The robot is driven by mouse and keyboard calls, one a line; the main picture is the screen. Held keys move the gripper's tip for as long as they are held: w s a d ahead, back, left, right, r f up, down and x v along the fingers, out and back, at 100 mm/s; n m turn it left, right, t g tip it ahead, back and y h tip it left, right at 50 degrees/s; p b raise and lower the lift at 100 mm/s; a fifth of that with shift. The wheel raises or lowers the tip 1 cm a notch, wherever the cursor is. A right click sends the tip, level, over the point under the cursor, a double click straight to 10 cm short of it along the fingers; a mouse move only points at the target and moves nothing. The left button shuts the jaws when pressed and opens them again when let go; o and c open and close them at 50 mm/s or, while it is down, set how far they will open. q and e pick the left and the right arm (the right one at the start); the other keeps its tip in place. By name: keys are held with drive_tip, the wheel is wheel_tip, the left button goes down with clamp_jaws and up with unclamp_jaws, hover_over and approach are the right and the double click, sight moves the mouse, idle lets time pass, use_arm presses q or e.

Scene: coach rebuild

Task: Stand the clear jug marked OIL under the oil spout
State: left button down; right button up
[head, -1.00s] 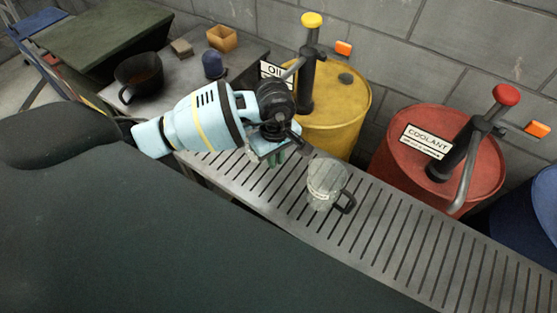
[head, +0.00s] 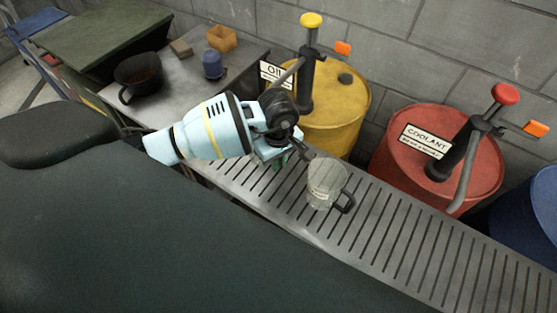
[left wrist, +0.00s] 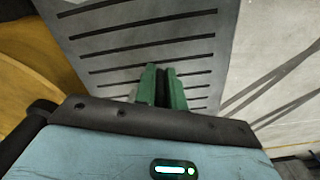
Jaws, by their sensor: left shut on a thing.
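A clear jug (head: 322,184) with a black handle stands upright on the slatted bench, right of my left gripper (head: 281,160). Its label is too small to read. My left gripper, with green fingers (left wrist: 162,88), is low over the slats and shut on a thin dark thing, perhaps a handle. A small pale patch beside the fingers may be a clear body; the rest is hidden. The yellow oil drum (head: 345,110), with an OIL sign (head: 275,74), has a black pump with a grey oil spout (head: 289,73), behind the gripper. My right gripper is out of view.
A red COOLANT drum (head: 400,165) with its own spout stands at right behind the bench (head: 400,240). The bench's right part is clear.

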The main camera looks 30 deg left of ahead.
use_arm(q)
drive_tip(key=c, duration=1.5)
unclamp_jaws()
drive_tip(key=shift+f, duration=0.1)
wheel_tip(320, 180, up, 12)
drive_tip(key=shift+r+p, duration=0.15)
drive_tip(key=shift+p, duration=0.2)
